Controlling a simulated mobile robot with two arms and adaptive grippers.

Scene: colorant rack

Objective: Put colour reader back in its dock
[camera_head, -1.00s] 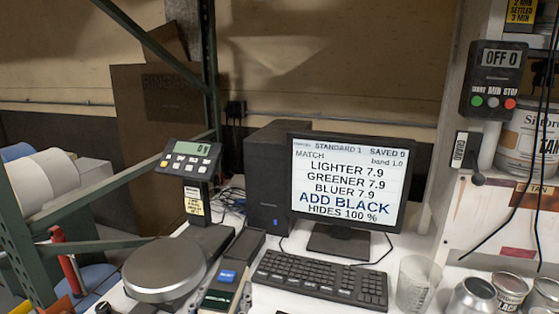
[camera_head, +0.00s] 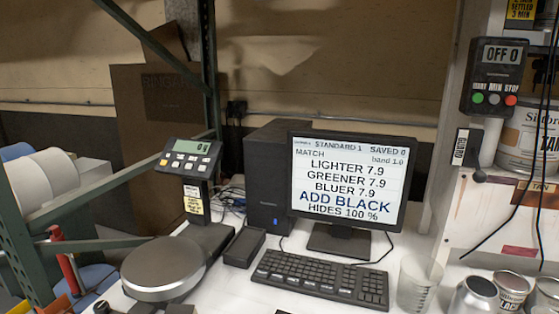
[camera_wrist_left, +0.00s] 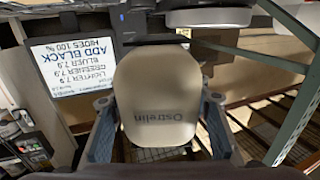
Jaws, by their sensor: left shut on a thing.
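Neither gripper shows clearly in the head view. A low dark block (camera_head: 244,247) between the scale and the keyboard may be the dock; nothing is seen on top of it. The reader's underside is hidden, and I cannot tell its distance from the block.
The scale's round pan (camera_head: 163,268) is left of the dark block. The keyboard (camera_head: 320,277) and monitor (camera_head: 347,185) are right of it, with the black computer case (camera_head: 277,175) behind. A clear beaker (camera_head: 418,283) and paint cans (camera_head: 474,295) stand at right.

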